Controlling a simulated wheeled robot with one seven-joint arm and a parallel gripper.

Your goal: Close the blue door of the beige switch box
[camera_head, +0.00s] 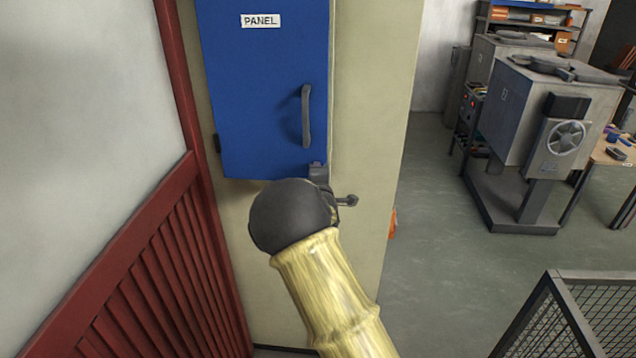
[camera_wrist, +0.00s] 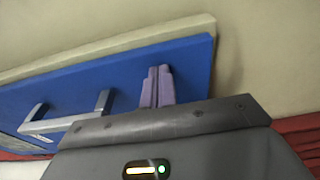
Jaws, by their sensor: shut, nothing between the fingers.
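The blue door (camera_head: 258,90) with a white PANEL label and a grey handle (camera_head: 306,117) is at the top of the head view. It lies flat across the front of the beige switch box, flush or nearly so; I cannot tell if a small gap is left. In the wrist view the blue door (camera_wrist: 190,62) lies along the beige box edge (camera_wrist: 110,45), with the handle (camera_wrist: 68,122) at left. My gripper (camera_wrist: 158,72) is shut and empty, its fingertips in front of the door near one end; contact is unclear. My dark wrist mostly hides it in the head view.
A red slatted panel (camera_head: 150,285) stands close on the left. A small knob (camera_head: 348,200) sticks out right of my wrist. A grey machine with a handwheel (camera_head: 565,138) stands at the right. A mesh cage (camera_head: 590,310) is at lower right. Open floor (camera_head: 440,230) lies between.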

